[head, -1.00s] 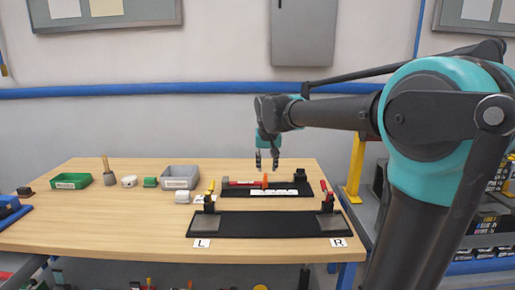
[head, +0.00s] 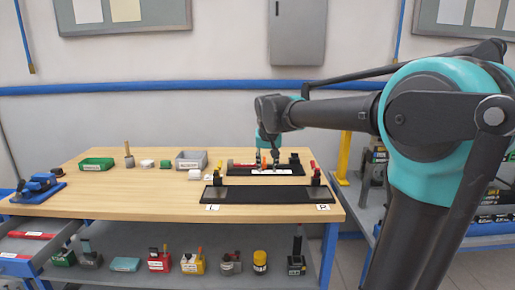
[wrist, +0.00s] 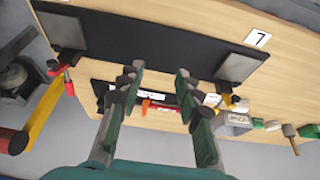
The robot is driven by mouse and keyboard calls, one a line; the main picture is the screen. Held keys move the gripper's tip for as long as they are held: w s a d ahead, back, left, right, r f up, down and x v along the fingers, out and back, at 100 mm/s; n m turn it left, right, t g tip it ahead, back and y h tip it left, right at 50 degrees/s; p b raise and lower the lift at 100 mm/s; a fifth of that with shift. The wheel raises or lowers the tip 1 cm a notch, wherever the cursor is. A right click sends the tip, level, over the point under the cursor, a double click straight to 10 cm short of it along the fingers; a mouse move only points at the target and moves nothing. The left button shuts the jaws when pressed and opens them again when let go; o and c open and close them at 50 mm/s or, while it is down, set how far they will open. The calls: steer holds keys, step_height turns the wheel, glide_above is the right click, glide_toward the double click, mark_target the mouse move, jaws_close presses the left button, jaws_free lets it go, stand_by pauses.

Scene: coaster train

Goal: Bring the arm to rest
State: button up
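My gripper (head: 268,161) hangs over the back of the wooden table in the head view, on the arm reaching in from the right. In the wrist view its two fingers (wrist: 158,78) are spread apart with nothing between the tips. Beyond them lies the smaller black board (wrist: 170,112) with a red part and an orange part (wrist: 155,105). This board also shows in the head view (head: 285,173), partly behind the gripper. I cannot tell the fingertips' exact height above it.
A long black fixture (head: 265,194) with upright clamps lies at the table's front, by L and R labels. A green bin (head: 96,164), a grey bin (head: 191,160) and small parts stand left. A blue tool (head: 38,186) lies far left. Bare wood (head: 130,195) is free at front left.

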steer(key=s+d+f, duration=0.7)
steer(key=s+f, duration=0.5)
steer(key=s, duration=0.1)
steer(key=s+d+f, duration=0.8)
steer(key=s+f, duration=0.4)
steer(key=shift+s+d+f, duration=0.3)
steer(key=shift+s, duration=0.05)
steer(key=shift+w, duration=0.1)
steer(key=shift+c, duration=0.3)
